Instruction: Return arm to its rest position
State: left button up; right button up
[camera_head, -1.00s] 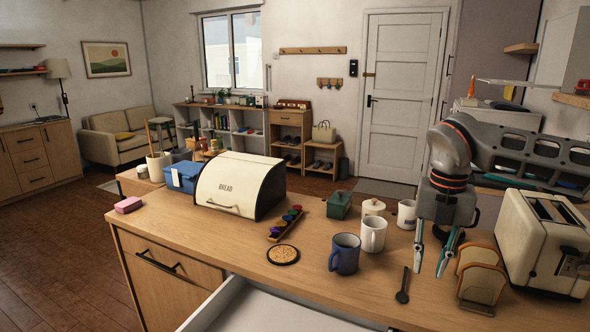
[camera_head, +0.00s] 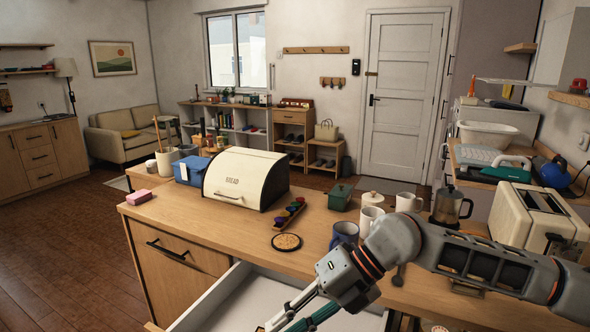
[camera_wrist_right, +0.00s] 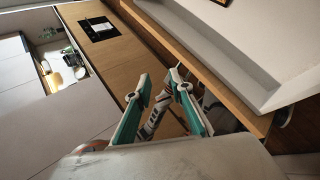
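My right arm comes in from the right in the head view, across the counter's front. Its gripper (camera_head: 290,318) points down and left over the open white drawer (camera_head: 238,297), at the bottom edge of the picture. In the wrist view the two teal-padded fingers of the right gripper (camera_wrist_right: 159,78) stand apart with nothing held between them. The fingertips are partly cut off in the head view. My left gripper is in neither view.
The arm hides part of the counter's right front.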

jog(key=s+a+r+y, duration=0.5)
jog(key=a+r+y, duration=0.2)
jog(key=a+r, duration=0.15)
jog(key=w+d+r+m+t+y, duration=0.4)
jog(key=w+r+m+t+y, duration=0.15)
jog(key=r+m+t, duration=0.45)
jog(key=w+d+f+m+t+h, duration=0.3)
jog(key=d+m+t+h, duration=0.3)
jog(key=w+d+f+m+t+h, duration=0.3)
jog(key=w+d+m+t+h, duration=0.1)
jog(key=d+m+t+h, duration=0.15)
jog(key=d+f+m+g+h, duration=0.1)
jog(key=d+f+m+h, duration=0.7)
jog(key=d+f, duration=0.4)
jog(key=s+d+f+m+g+h, duration=0.2)
jog(key=s+d+f+g+h, duration=0.7)
jog(key=s+d+f, duration=1.15)
jog(key=a+f+m+t+y, duration=0.1)
jog(key=a+f+m+y, duration=0.1)
jog(key=a+f+y, duration=0.7)
jog(key=a+f, duration=0.6)
jog(key=a, duration=0.2)
jog(key=shift+a, duration=0.4)
